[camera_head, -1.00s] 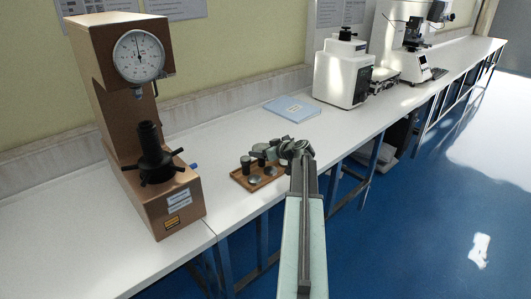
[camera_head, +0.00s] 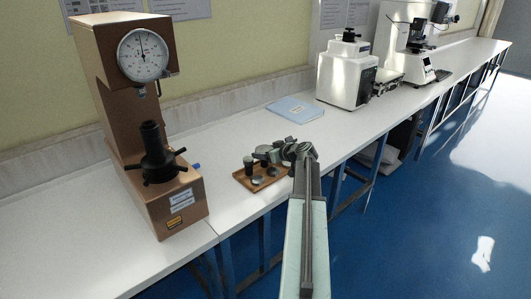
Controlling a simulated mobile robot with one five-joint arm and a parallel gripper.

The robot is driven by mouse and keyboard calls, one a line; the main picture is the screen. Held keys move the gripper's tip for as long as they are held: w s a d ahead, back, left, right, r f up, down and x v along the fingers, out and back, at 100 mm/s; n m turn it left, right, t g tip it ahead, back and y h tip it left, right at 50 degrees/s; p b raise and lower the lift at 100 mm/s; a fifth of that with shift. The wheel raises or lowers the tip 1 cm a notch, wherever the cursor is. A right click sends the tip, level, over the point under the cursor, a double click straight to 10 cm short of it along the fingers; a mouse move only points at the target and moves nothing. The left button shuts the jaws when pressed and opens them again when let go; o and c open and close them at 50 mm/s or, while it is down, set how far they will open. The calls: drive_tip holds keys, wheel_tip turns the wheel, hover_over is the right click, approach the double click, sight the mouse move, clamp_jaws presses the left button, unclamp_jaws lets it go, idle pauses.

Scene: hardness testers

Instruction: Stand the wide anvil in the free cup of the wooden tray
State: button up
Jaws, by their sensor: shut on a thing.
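The wooden tray (camera_head: 270,184) lies on the white bench to the right of the brown hardness tester. A dark upright part with a grey top (camera_head: 248,161) stands at its left. Two flat grey discs, one at the front (camera_head: 257,181) and one at the right (camera_head: 272,171), also show in it. My gripper (camera_head: 261,154) is over the back of the tray, shut on a small dark part that I take for the wide anvil; it is mostly hidden by the jaws. I cannot tell whether it touches the tray. The free cup cannot be made out.
The brown hardness tester (camera_head: 128,110) with its round dial stands close to the left of the tray. A blue booklet (camera_head: 295,109) lies behind. White instruments (camera_head: 345,72) stand farther right along the bench. The bench's front edge runs just in front of the tray.

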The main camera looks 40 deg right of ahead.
drive_tip(key=shift+f, duration=0.35)
drive_tip(key=o, duration=1.3)
drive_tip(key=shift+c, duration=1)
drive_tip(key=shift+s, duration=0.15)
drive_tip(key=s, duration=0.7)
drive_tip(key=shift+a+r, duration=0.25)
drive_tip(key=shift+a, duration=0.05)
drive_tip(key=shift+w, duration=0.1)
